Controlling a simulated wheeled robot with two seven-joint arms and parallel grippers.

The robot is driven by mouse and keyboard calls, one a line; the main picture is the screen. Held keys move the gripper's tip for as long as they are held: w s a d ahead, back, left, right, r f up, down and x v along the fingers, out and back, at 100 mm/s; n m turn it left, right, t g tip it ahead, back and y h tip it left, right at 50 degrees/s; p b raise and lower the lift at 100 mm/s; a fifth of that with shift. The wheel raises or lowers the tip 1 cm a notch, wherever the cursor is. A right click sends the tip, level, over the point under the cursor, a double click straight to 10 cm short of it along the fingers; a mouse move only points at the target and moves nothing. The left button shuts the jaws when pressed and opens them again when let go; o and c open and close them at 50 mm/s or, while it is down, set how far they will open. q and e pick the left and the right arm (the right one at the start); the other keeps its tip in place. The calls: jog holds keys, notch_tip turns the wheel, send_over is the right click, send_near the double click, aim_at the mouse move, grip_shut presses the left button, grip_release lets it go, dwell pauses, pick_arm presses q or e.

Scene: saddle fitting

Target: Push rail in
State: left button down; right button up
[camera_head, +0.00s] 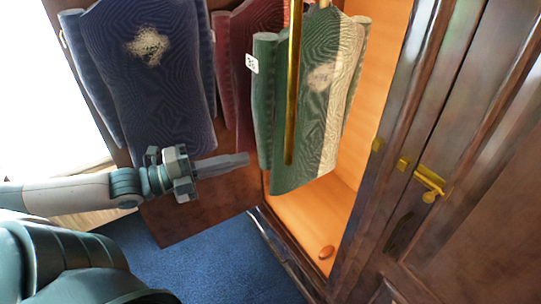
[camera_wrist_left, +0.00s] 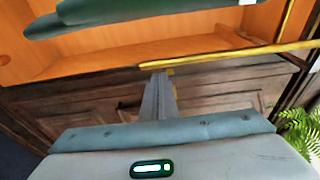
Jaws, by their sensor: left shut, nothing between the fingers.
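A brass rail (camera_head: 293,90) runs down the picture in the head view, in front of a green hanging piece; its near end is low. In the left wrist view the rail (camera_wrist_left: 230,53) crosses the upper right, and its end lies close to my fingertips. My left gripper (camera_head: 246,159) is shut and empty, a little left of the rail's near end in the head view. Its shut fingers also show in the left wrist view (camera_wrist_left: 160,78). I cannot tell whether they touch the rail. My right gripper is not in view.
The open wardrobe has an orange interior (camera_head: 310,212) with a red-brown oval (camera_head: 326,252) on its floor. A green piece (camera_head: 290,130), a dark red piece (camera_head: 240,80) and a navy piece (camera_head: 150,90) hang there. A brass latch (camera_head: 430,180) is at right. Blue carpet (camera_head: 225,260) lies below.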

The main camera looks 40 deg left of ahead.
pick_arm(q)
jog(key=p+x, duration=0.1)
jog(key=x, duration=0.7)
jog(key=shift+w, duration=0.2)
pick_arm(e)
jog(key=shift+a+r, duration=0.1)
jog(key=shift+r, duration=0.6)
pick_arm(q)
jog(key=shift+w+d, duration=0.1)
jog(key=shift+d, duration=0.1)
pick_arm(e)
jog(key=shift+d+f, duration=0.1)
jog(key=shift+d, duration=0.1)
pick_arm(q)
jog(key=shift+w, duration=0.1)
